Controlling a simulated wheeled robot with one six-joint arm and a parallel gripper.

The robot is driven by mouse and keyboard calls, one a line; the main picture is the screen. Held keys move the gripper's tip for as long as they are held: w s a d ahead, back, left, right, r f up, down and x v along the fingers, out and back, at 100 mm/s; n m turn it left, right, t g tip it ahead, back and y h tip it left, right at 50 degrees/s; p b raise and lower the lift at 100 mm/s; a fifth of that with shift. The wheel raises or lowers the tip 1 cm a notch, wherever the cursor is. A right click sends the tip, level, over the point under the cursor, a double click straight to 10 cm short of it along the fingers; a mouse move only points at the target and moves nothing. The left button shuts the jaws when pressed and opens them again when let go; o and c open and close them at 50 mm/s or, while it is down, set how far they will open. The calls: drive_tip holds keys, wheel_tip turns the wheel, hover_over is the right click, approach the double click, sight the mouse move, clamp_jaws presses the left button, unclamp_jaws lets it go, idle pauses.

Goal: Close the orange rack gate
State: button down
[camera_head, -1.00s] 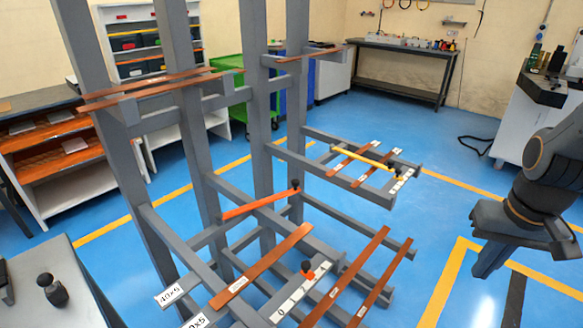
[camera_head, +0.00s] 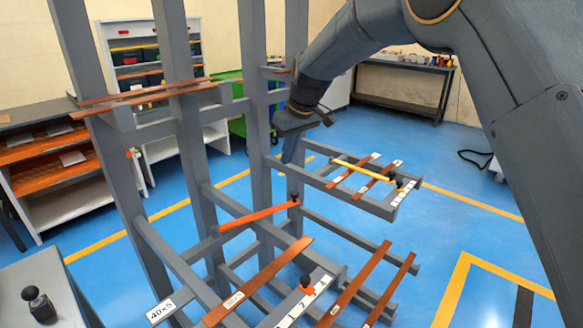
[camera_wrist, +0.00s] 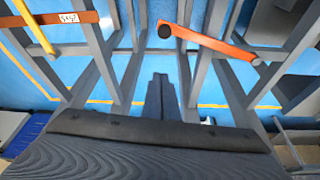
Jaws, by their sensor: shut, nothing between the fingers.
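The orange gate (camera_head: 255,215) is a thin bar on the grey rack with a black knob (camera_head: 294,196) at its far right end. It slants across the rack, away from the orange piece with a black knob (camera_head: 306,284) on the numbered front rail. My gripper (camera_head: 290,152) is above and behind the bar's knob, fingers pointing down, shut and empty. In the wrist view the orange gate (camera_wrist: 215,42) lies ahead of my gripper (camera_wrist: 160,82), apart from the fingertips in the picture. Its black knob (camera_wrist: 165,30) is almost in line with them.
A yellow gate (camera_head: 362,172) crosses the right-hand shelf, which holds copper bars (camera_head: 374,178). More copper bars (camera_head: 258,282) lie on the lower arms. Grey rack posts (camera_head: 258,120) stand close to my gripper.

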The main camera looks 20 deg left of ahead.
wheel_tip(320, 180, down, 9)
drive_tip(key=d+p, duration=0.1)
drive_tip(key=p, duration=0.3)
drive_tip(key=shift+s, duration=0.15)
drive_tip(key=shift+s+d, duration=0.1)
idle(0.4)
